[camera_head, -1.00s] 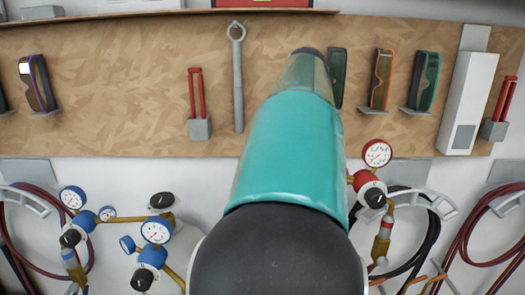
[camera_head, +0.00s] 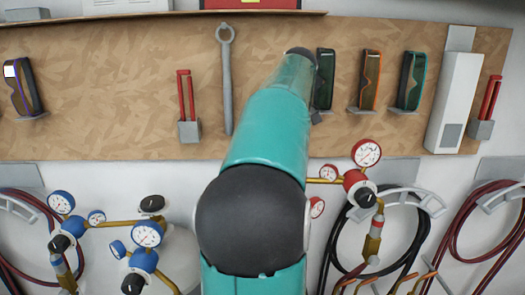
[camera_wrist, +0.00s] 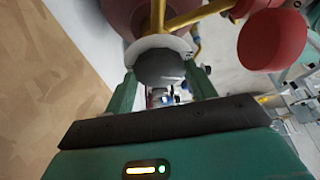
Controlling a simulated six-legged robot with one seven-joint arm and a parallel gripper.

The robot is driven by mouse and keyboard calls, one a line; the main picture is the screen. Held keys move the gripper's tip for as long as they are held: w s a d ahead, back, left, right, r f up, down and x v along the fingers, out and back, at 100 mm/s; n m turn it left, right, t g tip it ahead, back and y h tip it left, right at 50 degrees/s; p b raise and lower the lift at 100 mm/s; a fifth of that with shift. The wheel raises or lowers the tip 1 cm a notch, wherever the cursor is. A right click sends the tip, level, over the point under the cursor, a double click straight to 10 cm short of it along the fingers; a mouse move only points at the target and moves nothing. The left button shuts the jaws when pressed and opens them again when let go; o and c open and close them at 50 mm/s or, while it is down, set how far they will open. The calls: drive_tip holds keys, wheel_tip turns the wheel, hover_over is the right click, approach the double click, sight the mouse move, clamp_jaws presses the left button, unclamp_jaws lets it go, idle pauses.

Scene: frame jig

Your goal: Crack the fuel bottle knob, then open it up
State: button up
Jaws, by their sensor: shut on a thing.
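In the wrist view, the dark grey round knob (camera_wrist: 160,68) sits under a pale collar, below a dark red bottle (camera_wrist: 125,14) and a brass pipe (camera_wrist: 195,14). My gripper (camera_wrist: 160,76) has its two green fingers on either side of the knob and is shut on it. In the head view my arm covers my gripper, the bottle and this knob. A red regulator (camera_head: 354,180) with a red-rimmed gauge (camera_head: 367,152) and a black knob (camera_head: 365,195) shows to the right of my arm.
A red round part (camera_wrist: 272,40) is close at the right in the wrist view. Blue regulators (camera_head: 146,259) with gauges stand left of my arm. Hoses (camera_head: 462,232) hang at the right. A wooden tool board (camera_head: 110,70) with a wrench (camera_head: 227,80) is behind.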

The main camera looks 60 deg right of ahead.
drive_tip(key=shift+n, duration=0.5)
drive_tip(key=o, duration=1)
